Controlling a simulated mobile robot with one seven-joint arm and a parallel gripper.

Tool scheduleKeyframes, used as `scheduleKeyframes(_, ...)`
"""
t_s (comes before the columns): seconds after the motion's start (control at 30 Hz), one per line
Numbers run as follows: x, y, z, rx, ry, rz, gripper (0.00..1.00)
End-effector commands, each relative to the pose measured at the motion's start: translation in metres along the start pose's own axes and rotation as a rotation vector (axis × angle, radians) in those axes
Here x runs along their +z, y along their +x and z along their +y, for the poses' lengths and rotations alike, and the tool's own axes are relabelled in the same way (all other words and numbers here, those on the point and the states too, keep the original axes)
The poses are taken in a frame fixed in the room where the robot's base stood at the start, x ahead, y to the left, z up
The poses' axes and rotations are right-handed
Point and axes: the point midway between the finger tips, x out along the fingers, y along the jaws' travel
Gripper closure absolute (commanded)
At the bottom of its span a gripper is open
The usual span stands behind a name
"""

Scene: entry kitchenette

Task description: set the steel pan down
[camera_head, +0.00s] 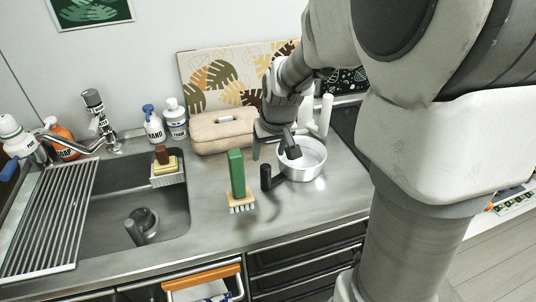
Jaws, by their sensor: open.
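The steel pan (313,173) is a small round light metal pan, upright on the steel counter (300,215) right of the sink. Its dark handle (272,180) points to the left and front. My gripper (275,155) is above the pan's left side with its fingers pointing down and apart. One finger shows left of the pan, the other in front of or over its inside. I cannot tell whether either finger touches the rim. Nothing shows between the fingers, and part of the pan's left rim is hidden.
A green-handled brush (238,180) stands left of the pan. A beige case (215,132), soap bottles (153,124) and a leaf-patterned board (215,75) are behind. White upright posts (326,115) stand close behind the pan. The sink (170,215) is at left. Counter in front of the pan is clear.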

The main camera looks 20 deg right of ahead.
Motion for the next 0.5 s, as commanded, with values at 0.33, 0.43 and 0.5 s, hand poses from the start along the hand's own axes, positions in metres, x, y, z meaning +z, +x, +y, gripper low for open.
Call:
scheduleKeyframes(0.33,0.032,-0.073,-0.014,-0.01,-0.004,0.042,0.33)
scheduleKeyframes(0.43,0.048,-0.096,-0.019,-0.013,-0.006,0.057,0.33)
scheduleKeyframes(0.5,0.061,-0.111,-0.022,-0.013,-0.009,0.065,0.33)
